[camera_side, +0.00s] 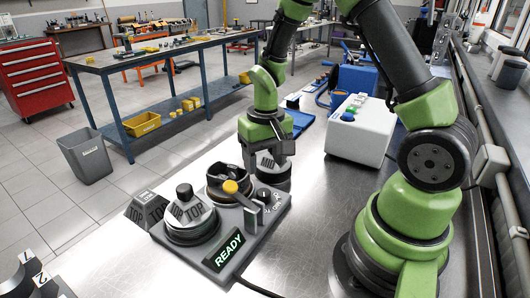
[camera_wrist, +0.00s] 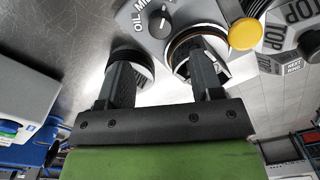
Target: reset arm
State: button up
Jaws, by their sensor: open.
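My gripper (camera_side: 268,158) points down at the back of a grey station plate (camera_side: 276,213), its green wrist above it. In the wrist view the two dark fingers (camera_wrist: 162,75) stand well apart, with no part visibly clamped between them. In the side view the fingers are just above or in front of a dark round part marked MID (camera_side: 273,181); whether they touch it cannot be told. In the wrist view a dark round part (camera_wrist: 143,56) lies behind the left finger, and an open round holder (camera_wrist: 222,45) lies behind the right finger, which partly hides it.
A white box (camera_side: 361,128) stands behind right. A bracket (camera_side: 35,281) numbered 1 and 2 is front left.

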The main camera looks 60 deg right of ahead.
jog(key=shift+r, duration=0.8)
jog(key=s+a+r+n+t+y, duration=0.1)
jog(key=s+a+r+t, duration=0.2)
jog(key=s+r, duration=0.3)
jog(key=s+a+r+t, duration=0.4)
jog(key=s+a+r, duration=0.1)
jog(key=r, duration=0.7)
jog(key=shift+s+r+n+y, duration=0.25)
jog(key=shift+s+n+y, duration=0.15)
jog(key=shift+s, duration=0.45)
